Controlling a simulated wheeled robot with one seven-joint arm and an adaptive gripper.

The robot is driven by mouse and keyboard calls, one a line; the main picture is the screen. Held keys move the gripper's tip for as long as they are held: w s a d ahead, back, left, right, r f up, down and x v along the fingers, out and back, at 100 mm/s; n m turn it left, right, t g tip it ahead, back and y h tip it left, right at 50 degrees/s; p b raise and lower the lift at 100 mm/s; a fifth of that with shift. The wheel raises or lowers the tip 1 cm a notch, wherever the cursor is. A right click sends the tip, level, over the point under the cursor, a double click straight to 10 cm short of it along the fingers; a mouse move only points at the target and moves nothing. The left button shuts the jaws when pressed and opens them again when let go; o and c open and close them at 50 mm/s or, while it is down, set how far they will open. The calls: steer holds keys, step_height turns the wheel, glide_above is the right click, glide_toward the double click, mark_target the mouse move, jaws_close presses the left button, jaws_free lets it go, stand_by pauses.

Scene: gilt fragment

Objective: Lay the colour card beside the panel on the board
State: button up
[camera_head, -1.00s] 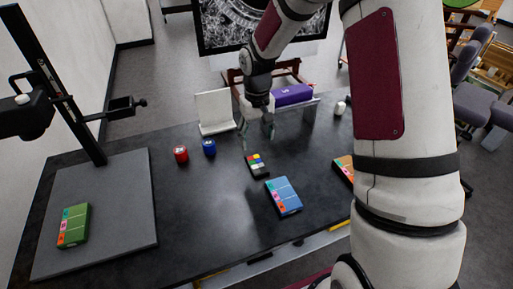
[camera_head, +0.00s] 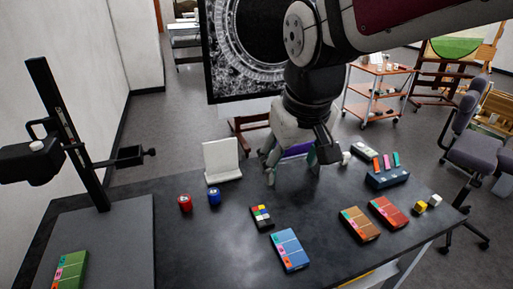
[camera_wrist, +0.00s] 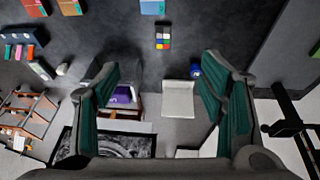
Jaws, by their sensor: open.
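The colour card (camera_head: 261,217) is a small dark card with coloured squares, flat on the black table behind a blue box. It also shows in the wrist view (camera_wrist: 163,37), ahead of my fingers. The panel (camera_head: 70,271) is green with coloured tabs at one edge. It lies on the grey board (camera_head: 118,235) at the left, partly cut off by the frame bottom. My gripper (camera_head: 296,168) is open and empty above the table's back part, behind and right of the card. Its two green-padded fingers are wide apart in the wrist view (camera_wrist: 160,66).
A black camera stand (camera_head: 66,130) rises from the board. Red (camera_head: 185,203) and blue (camera_head: 214,197) pots and a white stand (camera_head: 222,160) are at the back. Blue (camera_head: 289,250), orange (camera_head: 360,224) and red (camera_head: 388,212) boxes lie right. Table between board and card is clear.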

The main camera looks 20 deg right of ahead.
steer(key=s+a+r+t, duration=0.1)
steer(key=s, duration=0.7)
steer(key=shift+r+t+y, duration=0.3)
steer(key=shift+r+y, duration=0.05)
steer(key=shift+y, duration=0.05)
steer(key=shift+o, duration=0.8)
steer(key=shift+s, duration=0.4)
steer(key=o, duration=0.5)
steer(key=shift+f, duration=0.1)
steer(key=shift+o, duration=1)
steer(key=shift+w+f+n, duration=0.15)
steer(key=shift+w+n, duration=0.15)
steer(key=n+g+h+b, duration=0.4)
steer(key=n+g+b, duration=0.15)
steer(key=n, duration=1.15)
glide_above(261, 215)
steer(key=a, duration=0.6)
step_height(261, 215, down, 22)
steer(key=x, duration=1.3)
steer(key=shift+w+d+f, duration=0.2)
steer(key=shift+d+f, duration=0.05)
steer(key=shift+d, duration=0.05)
